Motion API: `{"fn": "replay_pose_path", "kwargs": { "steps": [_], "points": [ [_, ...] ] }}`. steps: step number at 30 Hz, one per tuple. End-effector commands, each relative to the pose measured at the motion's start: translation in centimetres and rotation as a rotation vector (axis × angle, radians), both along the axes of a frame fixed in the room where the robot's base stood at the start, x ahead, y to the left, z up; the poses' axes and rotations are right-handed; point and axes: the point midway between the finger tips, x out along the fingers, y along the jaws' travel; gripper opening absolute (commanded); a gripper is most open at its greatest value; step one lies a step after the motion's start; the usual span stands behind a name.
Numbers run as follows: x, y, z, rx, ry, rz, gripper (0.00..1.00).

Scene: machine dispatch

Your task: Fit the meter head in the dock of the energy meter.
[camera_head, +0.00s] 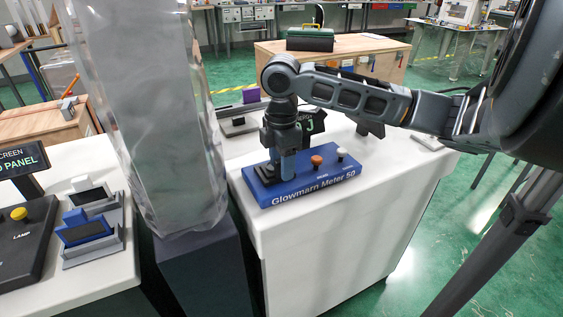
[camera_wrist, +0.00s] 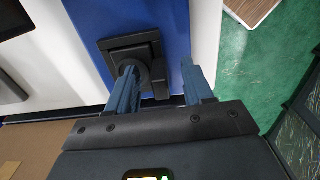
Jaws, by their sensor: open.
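The energy meter (camera_head: 318,186) is a blue base labelled "Glowmarn Meter 50" on the front of a white counter. It carries an orange-brown knob and a white knob. My gripper (camera_head: 288,168) points down over its left part, with fingers apart. In the wrist view, my gripper (camera_wrist: 160,75) has one blue finger in front of a black square fitting (camera_wrist: 128,48) with a round part on the blue base, and the other finger right of it. I cannot tell whether this fitting is the dock or the meter head. A dark display (camera_head: 312,122) with a green mark stands behind my gripper.
A tall, plastic-wrapped column (camera_head: 155,120) stands left of the counter (camera_head: 330,245). Left of it, another table holds a blue-framed module (camera_head: 86,230) in a grey holder and a black lamp panel (camera_head: 22,245). A purple piece (camera_head: 250,94) sits on a stand behind.

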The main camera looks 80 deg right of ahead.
Motion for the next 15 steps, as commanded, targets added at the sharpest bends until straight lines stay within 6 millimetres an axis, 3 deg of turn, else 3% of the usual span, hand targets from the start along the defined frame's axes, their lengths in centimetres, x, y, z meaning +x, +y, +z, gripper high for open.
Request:
{"fn": "replay_pose_path", "kwargs": {
  "steps": [8,15],
  "points": [
    [0.0,0.0,0.5,-0.001,-0.001,0.001,0.51],
    [0.1,0.0,4.1,-0.002,-0.002,0.001,0.51]
  ]
}}
